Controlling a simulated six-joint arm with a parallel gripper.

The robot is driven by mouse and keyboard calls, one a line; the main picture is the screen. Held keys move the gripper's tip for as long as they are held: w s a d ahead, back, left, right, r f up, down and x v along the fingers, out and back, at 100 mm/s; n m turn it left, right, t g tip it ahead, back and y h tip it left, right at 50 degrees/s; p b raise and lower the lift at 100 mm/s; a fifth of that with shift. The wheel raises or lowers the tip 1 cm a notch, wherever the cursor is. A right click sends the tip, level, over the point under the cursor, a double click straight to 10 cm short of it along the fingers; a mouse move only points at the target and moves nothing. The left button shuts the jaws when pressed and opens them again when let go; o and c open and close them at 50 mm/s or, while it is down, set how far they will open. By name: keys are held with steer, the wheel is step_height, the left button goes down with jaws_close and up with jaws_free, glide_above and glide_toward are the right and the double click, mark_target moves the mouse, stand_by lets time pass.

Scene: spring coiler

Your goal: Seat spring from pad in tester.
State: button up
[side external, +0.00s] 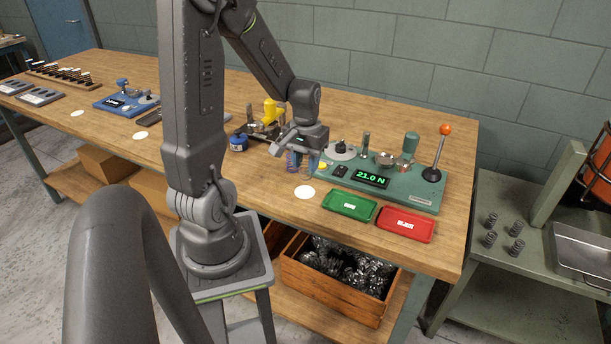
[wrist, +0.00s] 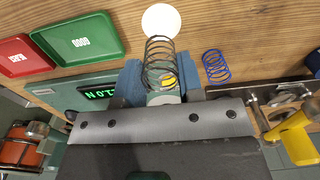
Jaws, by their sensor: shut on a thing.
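My gripper (side external: 306,163) is shut on a dark wire spring (wrist: 160,60), held between two blue fingers. The white round pad (wrist: 160,20) lies bare on the bench just beyond the spring in the wrist view; it also shows in the side view (side external: 304,192). The green tester (side external: 385,190) stands right of my gripper in the side view. Its display (side external: 371,178) reads 21.0 N. It carries a metal cup (side external: 386,158), a green post (side external: 410,145) and an orange-knobbed lever (side external: 440,150). The spring is small and partly hidden by the fingers in the side view.
A blue spring (wrist: 215,66) is beside the held one. A green tray (side external: 349,205) and a red tray (side external: 406,224) lie before the tester. A blue pot (side external: 239,142) and a yellow-topped device (side external: 271,112) are to the left. Several springs (side external: 516,247) stand on the side table.

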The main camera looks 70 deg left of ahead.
step_height(320, 180, up, 9)
steer(key=shift+f, duration=0.1)
steer(key=w+a, duration=0.3)
steer(key=w, duration=2.1)
steer(key=shift+w+a+f, duration=0.1)
steer(key=shift+w+f, duration=0.1)
steer(key=shift+f, duration=2.3)
steer(key=shift+w+f, duration=0.2)
steer(key=shift+f, duration=2.25)
steer(key=shift+f, duration=0.65)
